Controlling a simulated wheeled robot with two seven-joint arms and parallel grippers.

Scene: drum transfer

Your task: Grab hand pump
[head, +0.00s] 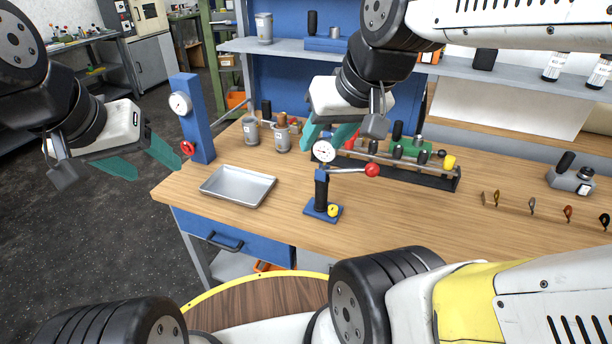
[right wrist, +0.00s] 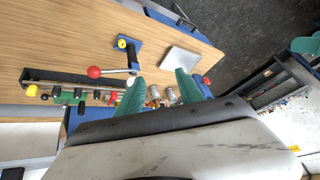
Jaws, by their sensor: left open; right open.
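The hand pump (head: 321,194) stands upright on the workbench, with a blue base, black cylinder, white dial gauge and a lever ending in a red knob (head: 372,170). In the right wrist view the hand pump (right wrist: 132,56) is beyond the fingertips, left of centre, with its red knob to the left. My right gripper (head: 323,143) is open and empty, above and behind the pump in the head view, apparently apart from it. My left gripper (head: 146,162) is open and empty, off the bench's left end.
A metal tray (head: 238,202) lies left of the pump. A blue post with a gauge (head: 196,120) stands at the bench's left end. Grey canisters (head: 282,138) and a black rack (head: 430,178) are behind. The wood (head: 420,222) right of the pump is clear.

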